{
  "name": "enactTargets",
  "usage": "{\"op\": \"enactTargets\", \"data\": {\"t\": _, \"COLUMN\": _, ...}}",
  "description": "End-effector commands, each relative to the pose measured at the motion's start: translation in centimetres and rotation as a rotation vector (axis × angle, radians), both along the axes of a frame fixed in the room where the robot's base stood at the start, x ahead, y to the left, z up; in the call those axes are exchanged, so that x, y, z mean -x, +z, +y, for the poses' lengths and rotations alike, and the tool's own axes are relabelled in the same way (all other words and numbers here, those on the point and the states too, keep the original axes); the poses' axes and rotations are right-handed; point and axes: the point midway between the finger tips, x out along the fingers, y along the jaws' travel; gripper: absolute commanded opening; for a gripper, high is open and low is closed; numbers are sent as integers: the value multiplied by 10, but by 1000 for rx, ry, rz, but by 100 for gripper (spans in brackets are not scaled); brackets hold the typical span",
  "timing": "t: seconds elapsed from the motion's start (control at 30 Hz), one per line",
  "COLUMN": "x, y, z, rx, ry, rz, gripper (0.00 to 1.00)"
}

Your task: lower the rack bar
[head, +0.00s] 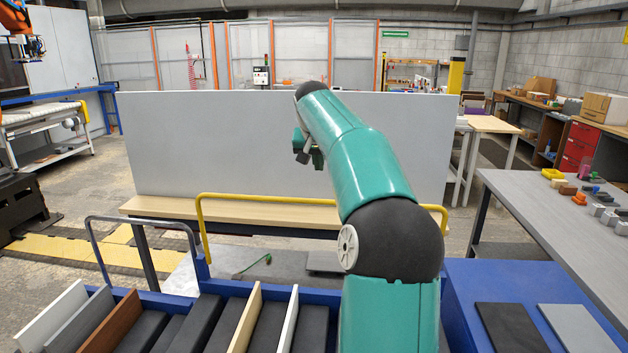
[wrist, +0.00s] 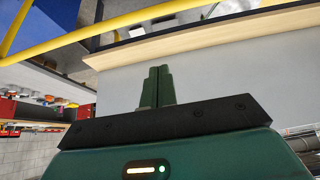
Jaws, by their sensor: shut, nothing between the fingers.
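The yellow rack bar (head: 300,198) stands raised as a hoop above the blue rack in the head view, with its right part behind my arm. The bar also crosses the top left of the wrist view (wrist: 130,22). My gripper (head: 311,152) is up in front of the large grey panel, beyond and above the bar, partly hidden by my arm. In the wrist view my gripper's two green fingers (wrist: 157,88) are together with nothing between them, apart from the bar.
A large grey panel (head: 220,145) stands upright on a wooden-topped bench (head: 160,205). Several boards (head: 110,322) stand in the blue rack in front. Two flat boards lie on the blue top (head: 470,280) at right. A grey table (head: 530,200) with small parts stands far right.

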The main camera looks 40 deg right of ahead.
Motion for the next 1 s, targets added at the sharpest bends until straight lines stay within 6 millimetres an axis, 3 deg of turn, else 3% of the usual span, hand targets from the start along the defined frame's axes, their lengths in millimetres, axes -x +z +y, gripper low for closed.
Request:
{"op": "enactTargets", "data": {"t": 0.57, "x": -38, "y": -83, "z": -37, "rx": -3, "ry": 6, "rz": 1, "gripper": 0}}
{"op": "enactTargets", "data": {"t": 1.0, "x": -13, "y": -88, "z": -6, "rx": 2, "ry": 6, "rz": 1, "gripper": 0}}
